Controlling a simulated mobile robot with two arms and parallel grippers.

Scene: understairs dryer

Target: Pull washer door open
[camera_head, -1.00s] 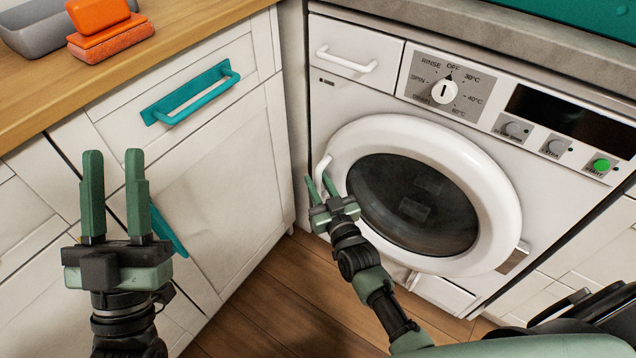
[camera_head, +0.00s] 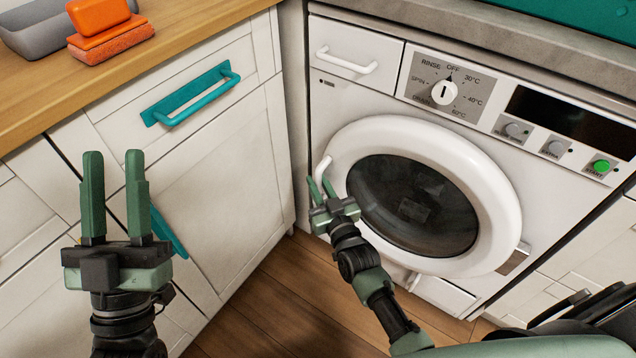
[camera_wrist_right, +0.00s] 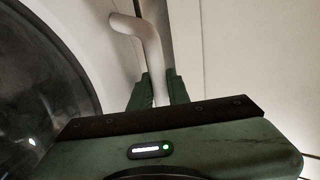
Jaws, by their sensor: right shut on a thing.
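The washer door (camera_head: 478,178) is a round white ring with dark glass, and it looks closed against the washer front. Its white handle (camera_head: 323,168) is at the left of the ring. My right gripper (camera_head: 321,188) is at the handle's lower part. In the right wrist view the handle (camera_wrist_right: 150,50) runs down between the green fingers of my right gripper (camera_wrist_right: 158,90), which are shut on it. My left gripper (camera_head: 114,165) is open and empty in front of the cabinet, away from the washer.
A white cabinet with teal handles (camera_head: 195,95) stands to the left of the washer, at an angle to it. An orange sponge (camera_head: 112,40) and a grey tray (camera_head: 35,30) are on the wooden counter. The wooden floor (camera_head: 270,300) below is clear.

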